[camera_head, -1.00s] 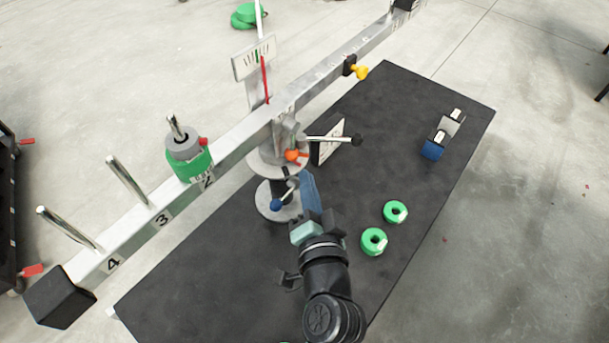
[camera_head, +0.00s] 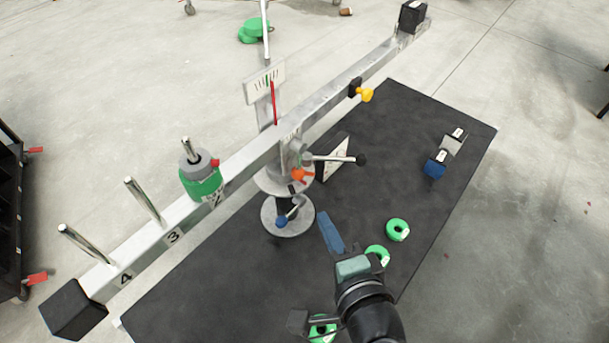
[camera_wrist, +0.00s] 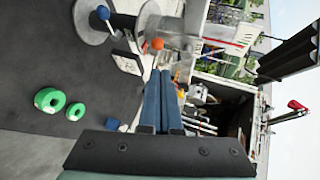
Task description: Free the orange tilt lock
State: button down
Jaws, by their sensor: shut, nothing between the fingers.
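The orange tilt lock (camera_head: 302,174) is a small orange knob on the central post below the beam (camera_head: 245,163). It also shows in the wrist view (camera_wrist: 157,44), just beyond my fingers. My gripper (camera_head: 325,220) has blue fingers and is shut with nothing between them. In the head view it is in front of the post and to the right of its base, apart from the knob. In the wrist view the fingers (camera_wrist: 161,75) lie side by side, pointing toward the post area.
A blue-ended lever (camera_head: 283,221) and a black-tipped lever (camera_head: 359,160) stick out from the post. Green rings (camera_head: 397,230) lie on the black mat (camera_head: 400,130). A green weight (camera_head: 202,182) sits on the beam.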

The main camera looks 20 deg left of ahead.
aim_at(301, 169)
jog(key=x, duration=0.9)
jog(key=r+x, duration=0.1)
jog(key=x, duration=0.3)
jog(key=shift+w+a+f, duration=0.15)
jog(key=shift+w+a, duration=0.15)
jog(key=shift+w, duration=0.15)
jog(key=shift+f, duration=0.1)
jog(key=shift+w+a+f+b, duration=0.2)
jog(key=shift+w+b, duration=0.2)
jog(key=shift+b, duration=0.25)
jog(key=shift+d+r+t, duration=0.15)
jog(key=shift+r+t, duration=0.15)
jog(key=shift+w+r+p, duration=0.1)
jog(key=shift+r+p, duration=0.05)
jog(key=shift+p, duration=0.25)
